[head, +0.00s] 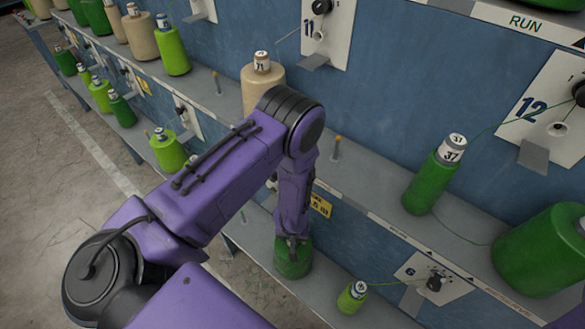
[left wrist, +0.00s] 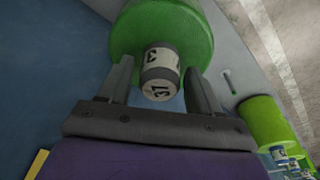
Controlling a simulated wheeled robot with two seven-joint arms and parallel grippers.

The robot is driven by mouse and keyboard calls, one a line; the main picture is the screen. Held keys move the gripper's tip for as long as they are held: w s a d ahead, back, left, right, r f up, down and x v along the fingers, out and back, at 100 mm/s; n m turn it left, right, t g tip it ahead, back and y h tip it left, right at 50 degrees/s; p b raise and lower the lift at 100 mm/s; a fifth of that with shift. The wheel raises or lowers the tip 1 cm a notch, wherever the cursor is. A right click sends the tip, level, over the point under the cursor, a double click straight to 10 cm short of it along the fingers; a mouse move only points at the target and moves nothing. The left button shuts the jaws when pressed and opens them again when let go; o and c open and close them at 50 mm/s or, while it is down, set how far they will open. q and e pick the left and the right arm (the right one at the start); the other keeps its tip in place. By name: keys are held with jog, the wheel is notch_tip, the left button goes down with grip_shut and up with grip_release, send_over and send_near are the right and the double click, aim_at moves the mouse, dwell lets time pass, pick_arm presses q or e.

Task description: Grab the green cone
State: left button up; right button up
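A green cone (head: 293,262) stands on the lower shelf, below my left gripper (head: 292,240), which partly covers it. In the left wrist view the green cone (left wrist: 197,25) shows its wide round body and a white and grey tube end marked 31. My left gripper (left wrist: 158,78) is open there, its two fingers on either side of the tube with small gaps. The fingertips reach close to the cone's body; whether they touch it I cannot tell. My right gripper is not in view.
A small light green cone (head: 352,297) stands right of the gripper on the lower shelf. A blue panel (head: 400,90) rises behind.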

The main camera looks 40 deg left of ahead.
pick_arm(q)
grip_shut()
jog(key=shift+w+r, duration=0.1)
